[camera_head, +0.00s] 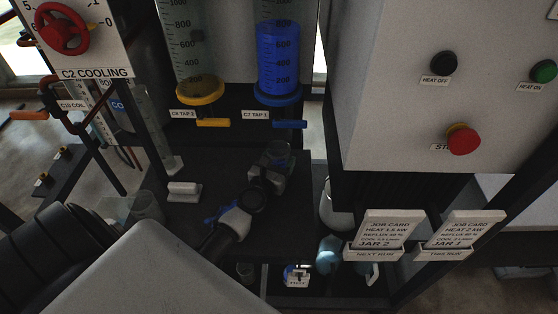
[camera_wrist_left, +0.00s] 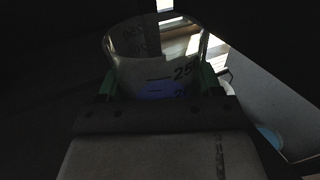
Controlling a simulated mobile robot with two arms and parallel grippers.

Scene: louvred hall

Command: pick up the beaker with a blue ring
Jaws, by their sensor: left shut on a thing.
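The beaker with a blue ring (camera_head: 279,153) is clear glass and looks upright, under the blue cylinder's tap. In the left wrist view the beaker (camera_wrist_left: 160,60) shows dark printed marks and a blue patch low on its wall. My left gripper (camera_head: 270,173) is shut on it, with green finger pads (camera_wrist_left: 160,88) on both sides of the glass. The gripper hides its lower part, so I cannot tell whether its base touches the dark bench (camera_head: 210,160). My right gripper is not in view.
The blue-filled cylinder (camera_head: 278,55) and its blue tap handle (camera_head: 290,125) are just above the beaker. A yellow-based cylinder (camera_head: 200,92) stands to its left. Glass beakers (camera_head: 148,208) stand at left. Job card holders (camera_head: 375,252) and a white vessel (camera_head: 333,212) are at right.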

